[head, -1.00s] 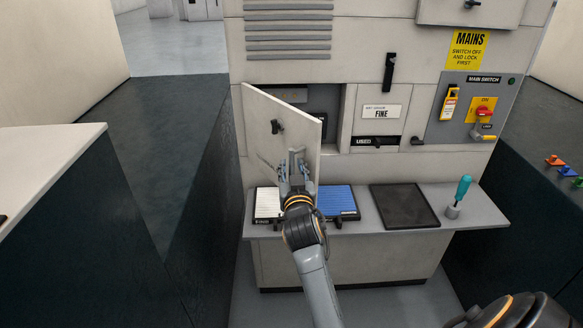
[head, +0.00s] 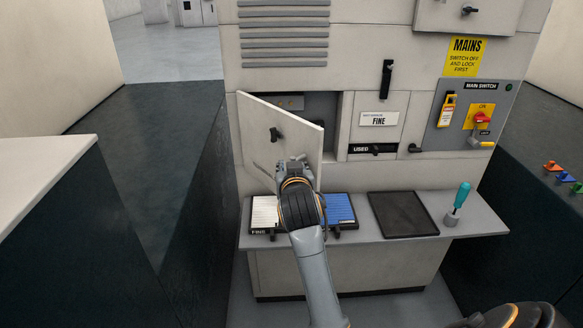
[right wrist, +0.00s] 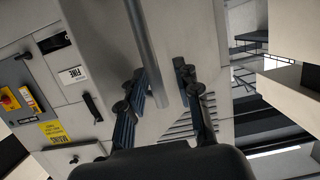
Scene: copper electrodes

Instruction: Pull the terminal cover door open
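The terminal cover door (head: 295,130) is a pale panel, swung partly out from the cabinet on its left side. A dark knob or latch (head: 276,135) sits on its face. My right gripper (head: 283,163) is at the lower part of the door, and my wrist hides much of its fingers there. In the right wrist view its two fingers (right wrist: 168,85) are spread on either side of a long grey bar (right wrist: 150,50); a gap shows on the bar's right. I cannot tell whether this bar is the door's edge or a handle. My left gripper is out of view.
Behind the door is a dark recess (head: 321,106). Below, a shelf (head: 362,226) holds a white-and-blue tray, a black tray (head: 403,214) and a teal-handled tool (head: 460,196). To the right are the FINE panel (head: 378,119) and the main switch (head: 482,119).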

